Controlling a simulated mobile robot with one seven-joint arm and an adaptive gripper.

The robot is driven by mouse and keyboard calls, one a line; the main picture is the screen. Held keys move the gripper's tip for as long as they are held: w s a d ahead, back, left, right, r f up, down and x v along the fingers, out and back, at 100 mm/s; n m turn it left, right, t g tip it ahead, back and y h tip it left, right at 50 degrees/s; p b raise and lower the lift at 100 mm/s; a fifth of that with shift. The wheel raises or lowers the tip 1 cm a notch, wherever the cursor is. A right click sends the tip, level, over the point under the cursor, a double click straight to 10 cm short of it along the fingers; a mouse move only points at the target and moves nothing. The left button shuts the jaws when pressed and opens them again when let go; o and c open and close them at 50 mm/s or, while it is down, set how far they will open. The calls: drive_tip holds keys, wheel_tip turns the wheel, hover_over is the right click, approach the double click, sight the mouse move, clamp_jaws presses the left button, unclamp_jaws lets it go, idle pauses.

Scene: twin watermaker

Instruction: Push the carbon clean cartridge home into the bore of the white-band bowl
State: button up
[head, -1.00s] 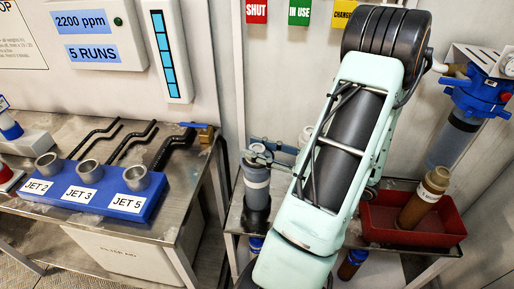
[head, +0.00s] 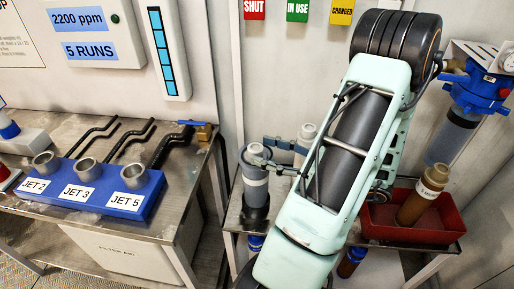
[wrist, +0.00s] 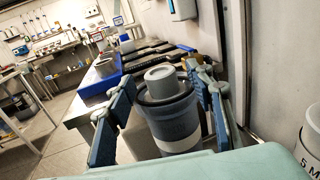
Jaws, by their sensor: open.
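The white-band bowl (head: 256,188) stands upright on the stand left of my arm in the head view. In the wrist view it is a dark blue-grey bowl (wrist: 172,122) with a white band and a dark rim. A pale grey cartridge (wrist: 164,82) with a round hole in its top stands in the bore, its top above the rim. I cannot tell how deep it sits. My gripper (wrist: 160,74) is open, with one blue-padded finger on each side of the bowl's top. Contact with the bowl is unclear. In the head view my gripper (head: 272,158) is partly hidden.
A red tray (head: 446,222) holding a brown cartridge (head: 423,194) is right of my arm. A pale cylinder (head: 304,140) stands behind the bowl. A blue filter head (head: 478,92) hangs at the right wall. The blue jet block (head: 95,190) sits on the left bench.

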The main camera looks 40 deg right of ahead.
drive_tip(key=v, duration=0.8)
drive_tip(key=shift+s, duration=0.25)
drive_tip(key=shift+d, duration=0.1)
